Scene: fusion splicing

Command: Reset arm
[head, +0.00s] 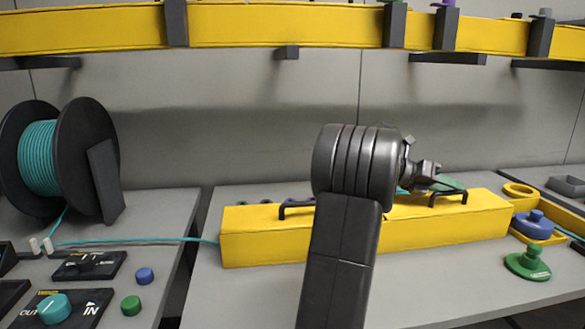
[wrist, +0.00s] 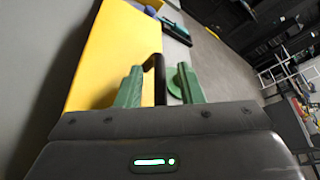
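My gripper shows in the wrist view (wrist: 160,88) with its two green fingers apart and a gap on each side of a black handle. In the head view my gripper (head: 448,182) is at the right end of the long yellow box, close to its right black handle (head: 462,199). That handle also shows between the fingers in the wrist view (wrist: 159,68). I cannot tell how deep it sits between them. The yellow box (head: 300,241) rests on the grey workbench, and my arm hides part of its middle. Its left handle (head: 283,208) is partly visible.
A spool of teal cable (head: 40,157) stands at left, its cable running to the box. A control panel with a teal knob (head: 54,308), a blue button (head: 145,276) and a green button (head: 131,306) are front left. A green knob-topped piece (head: 528,263) sits right of the box.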

